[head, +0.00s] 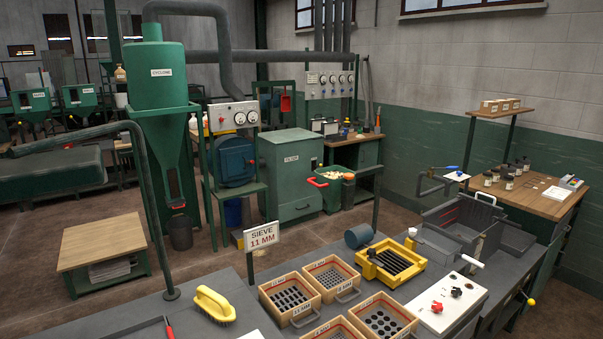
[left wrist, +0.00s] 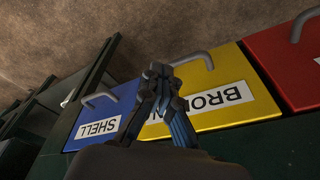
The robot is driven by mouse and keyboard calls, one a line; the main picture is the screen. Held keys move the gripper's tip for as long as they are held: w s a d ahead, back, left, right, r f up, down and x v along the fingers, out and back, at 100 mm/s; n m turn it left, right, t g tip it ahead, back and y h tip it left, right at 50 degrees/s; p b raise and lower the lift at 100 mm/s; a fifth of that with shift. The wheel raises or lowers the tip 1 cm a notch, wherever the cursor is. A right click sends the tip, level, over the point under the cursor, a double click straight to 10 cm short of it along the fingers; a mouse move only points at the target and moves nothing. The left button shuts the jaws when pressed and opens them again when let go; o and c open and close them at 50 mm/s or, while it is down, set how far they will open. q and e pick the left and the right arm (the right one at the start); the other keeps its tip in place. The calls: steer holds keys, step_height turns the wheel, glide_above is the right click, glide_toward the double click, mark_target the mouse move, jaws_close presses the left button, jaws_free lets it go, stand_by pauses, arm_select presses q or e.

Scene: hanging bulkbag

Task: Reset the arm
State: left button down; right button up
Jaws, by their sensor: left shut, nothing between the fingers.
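My left gripper (left wrist: 158,90) shows in the left wrist view with its fingers together and nothing between them. I cannot tell whether the gripper touches the yellow lid. Neither of my arms shows in the head view, and my right gripper is in neither view.
In the head view, wooden sieve trays (head: 290,299), a yellow-handled brush (head: 215,305) and a yellow frame (head: 391,262) rest on the grey bench. A SIEVE 11 MM sign (head: 262,237) stands behind the trays.

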arm_select(q)
steer(key=s+a+f+b, duration=0.1)
steer(key=s+f+b, duration=0.1)
steer(key=s+f, duration=0.6)
steer(key=s+a+f+g+b, duration=0.1)
steer(key=s+f, duration=0.7)
steer(key=f, duration=0.4)
steer(key=shift+a+f+b, duration=0.25)
steer(key=shift+a+b, duration=0.1)
steer(key=shift+a, duration=0.05)
